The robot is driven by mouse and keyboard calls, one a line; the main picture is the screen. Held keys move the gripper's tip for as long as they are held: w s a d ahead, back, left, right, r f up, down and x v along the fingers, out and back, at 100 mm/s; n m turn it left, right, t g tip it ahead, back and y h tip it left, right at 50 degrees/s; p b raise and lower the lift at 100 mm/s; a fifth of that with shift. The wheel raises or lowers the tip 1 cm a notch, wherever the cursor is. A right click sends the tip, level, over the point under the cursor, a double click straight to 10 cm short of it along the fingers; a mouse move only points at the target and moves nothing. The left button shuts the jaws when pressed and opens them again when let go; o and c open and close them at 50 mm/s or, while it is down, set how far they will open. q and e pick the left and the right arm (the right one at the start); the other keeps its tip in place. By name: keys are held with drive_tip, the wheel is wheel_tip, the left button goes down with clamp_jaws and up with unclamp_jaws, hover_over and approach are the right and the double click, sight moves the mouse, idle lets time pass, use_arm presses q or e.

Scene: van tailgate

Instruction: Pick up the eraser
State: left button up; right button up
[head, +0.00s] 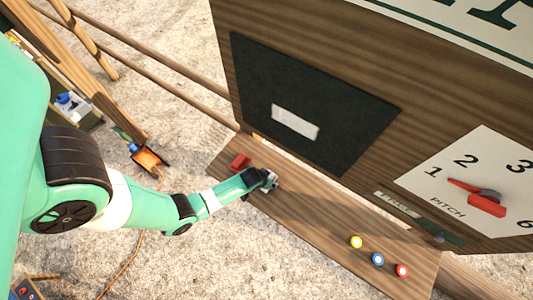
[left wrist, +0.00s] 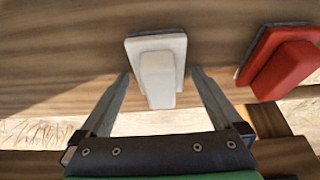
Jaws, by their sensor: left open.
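Two blocks on dark pads, both eraser-like, lie on the wooden ledge (head: 320,213). The white block (left wrist: 160,68) is in the middle of the left wrist view, in line with the gap between my left gripper's fingers. The red block (left wrist: 286,68) is at the right of that view and shows in the head view (head: 240,161) at the ledge's left end. My left gripper (head: 268,182) is open just above the ledge, its fingertips (left wrist: 162,74) on either side of the white block. I cannot tell whether they touch it. In the head view the gripper mostly hides the white block.
A dark board (head: 330,110) with a white patch (head: 296,122) is on the wooden panel behind the ledge. Yellow (head: 356,242), blue (head: 377,259) and red (head: 402,271) buttons sit on the ledge's right part. A pitch dial (head: 486,203) is at the right.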

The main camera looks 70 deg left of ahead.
use_arm(q)
drive_tip(key=c, duration=1.3)
drive_tip(key=shift+r, duration=0.1)
